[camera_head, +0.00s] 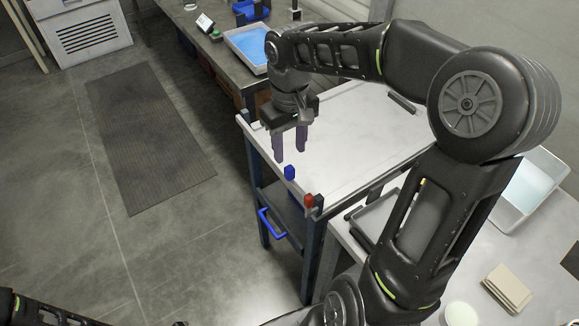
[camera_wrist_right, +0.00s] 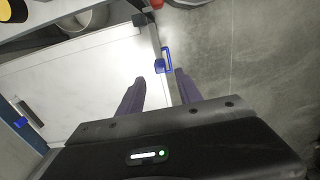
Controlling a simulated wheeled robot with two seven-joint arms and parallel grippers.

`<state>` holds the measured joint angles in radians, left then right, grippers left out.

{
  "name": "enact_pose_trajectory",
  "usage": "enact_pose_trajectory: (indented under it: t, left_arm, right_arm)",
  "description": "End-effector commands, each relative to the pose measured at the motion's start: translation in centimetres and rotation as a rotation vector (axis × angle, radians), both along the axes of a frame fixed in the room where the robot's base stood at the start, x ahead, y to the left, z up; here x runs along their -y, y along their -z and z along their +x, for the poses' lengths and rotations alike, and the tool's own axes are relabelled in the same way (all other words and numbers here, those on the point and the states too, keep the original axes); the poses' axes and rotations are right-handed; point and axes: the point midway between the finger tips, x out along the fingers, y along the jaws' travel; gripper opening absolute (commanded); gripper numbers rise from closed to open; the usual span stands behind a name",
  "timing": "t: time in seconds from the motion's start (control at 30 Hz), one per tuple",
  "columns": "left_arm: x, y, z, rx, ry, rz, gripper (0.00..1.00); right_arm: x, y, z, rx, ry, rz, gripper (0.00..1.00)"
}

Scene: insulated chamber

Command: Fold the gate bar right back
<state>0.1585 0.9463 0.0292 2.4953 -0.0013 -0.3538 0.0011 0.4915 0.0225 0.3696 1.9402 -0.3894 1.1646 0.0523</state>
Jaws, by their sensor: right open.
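The gate bar (camera_head: 266,151) looks like a narrow grey bar along the left edge of a white-topped stand (camera_head: 345,140). A small blue knob (camera_head: 290,172) shows near its middle and a red block (camera_head: 309,200) at its near end. My right gripper (camera_head: 290,148) points down, open, just above this edge by the blue knob. In the right wrist view the bar (camera_wrist_right: 154,38) runs towards the gap between the open fingers (camera_wrist_right: 160,88); contact cannot be told. A blue piece (camera_wrist_right: 162,61) lies ahead of them. My left gripper is out of view.
A blue loop handle (camera_head: 270,223) sticks out of the stand's side. A bench with a blue-filled tray (camera_head: 248,48) stands behind. A near table holds a pale bin (camera_head: 532,185) and a beige stack (camera_head: 507,287). The floor with a dark mat (camera_head: 148,135) is clear at left.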

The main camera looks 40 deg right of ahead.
Motion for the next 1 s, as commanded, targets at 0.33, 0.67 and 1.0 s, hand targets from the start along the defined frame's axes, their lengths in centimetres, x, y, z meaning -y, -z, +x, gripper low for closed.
enact_pose_trajectory:
  t: [0.33,0.67,1.0]
  left_arm:
    - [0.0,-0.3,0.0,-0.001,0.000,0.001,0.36]
    - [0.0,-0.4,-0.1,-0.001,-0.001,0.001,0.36]
    - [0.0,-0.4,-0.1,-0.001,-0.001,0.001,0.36]
  right_arm:
    - [0.0,4.6,-0.1,-0.005,0.000,0.002,0.42]
    - [0.0,7.5,0.0,-0.001,0.001,0.001,0.42]
    - [0.0,7.5,0.0,0.000,0.000,0.001,0.32]
